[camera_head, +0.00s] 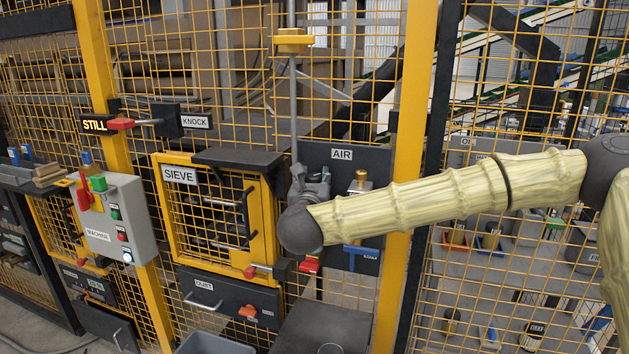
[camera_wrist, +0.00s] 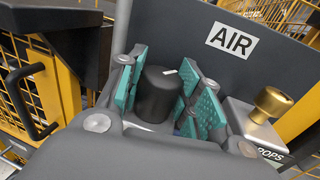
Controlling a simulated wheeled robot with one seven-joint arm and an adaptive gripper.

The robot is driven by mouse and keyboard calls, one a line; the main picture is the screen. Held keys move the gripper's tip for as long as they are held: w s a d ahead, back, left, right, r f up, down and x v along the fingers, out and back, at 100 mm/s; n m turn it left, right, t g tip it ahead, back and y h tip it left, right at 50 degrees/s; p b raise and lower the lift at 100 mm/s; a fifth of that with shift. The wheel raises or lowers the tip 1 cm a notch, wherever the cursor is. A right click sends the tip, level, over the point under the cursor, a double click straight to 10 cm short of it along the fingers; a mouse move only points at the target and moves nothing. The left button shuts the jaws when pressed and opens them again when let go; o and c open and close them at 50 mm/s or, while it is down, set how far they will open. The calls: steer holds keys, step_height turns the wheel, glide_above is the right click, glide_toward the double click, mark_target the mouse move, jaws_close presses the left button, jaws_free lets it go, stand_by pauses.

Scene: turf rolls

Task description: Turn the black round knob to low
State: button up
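The black round knob (camera_wrist: 157,98) shows in the wrist view, below the AIR sign (camera_wrist: 232,40). A short white mark on its top points to the upper right. My gripper (camera_wrist: 165,82) has its teal-padded fingers on both sides of the knob. The fingers stand apart, and I cannot tell whether either pad touches it. In the head view my gripper (camera_head: 313,182) is in front of the dark AIR panel (camera_head: 342,170), and the knob is hidden there. No label reading low is legible.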

steer(key=shift+c, duration=0.9)
steer(key=shift+d+f+n+y+b, duration=0.1)
steer(key=shift+n+y+b, duration=0.2)
steer(key=shift+y+b, duration=0.15)
steer(key=shift+f+n+y+b, duration=0.1)
steer(key=shift+n+y+b, duration=0.6)
steer(key=shift+y+b, duration=0.35)
steer(key=n+g+y+b, duration=0.1)
steer(key=n+y+b, duration=0.2)
steer(key=y, duration=0.2)
steer(key=shift+n+y, duration=0.3)
steer(key=shift+r+n+g+y+b, duration=0.25)
steer(key=shift+n+g+y+b, duration=0.05)
steer(key=shift+y+b, duration=0.1)
steer(key=o, duration=1.1)
steer(key=shift+c, duration=0.2)
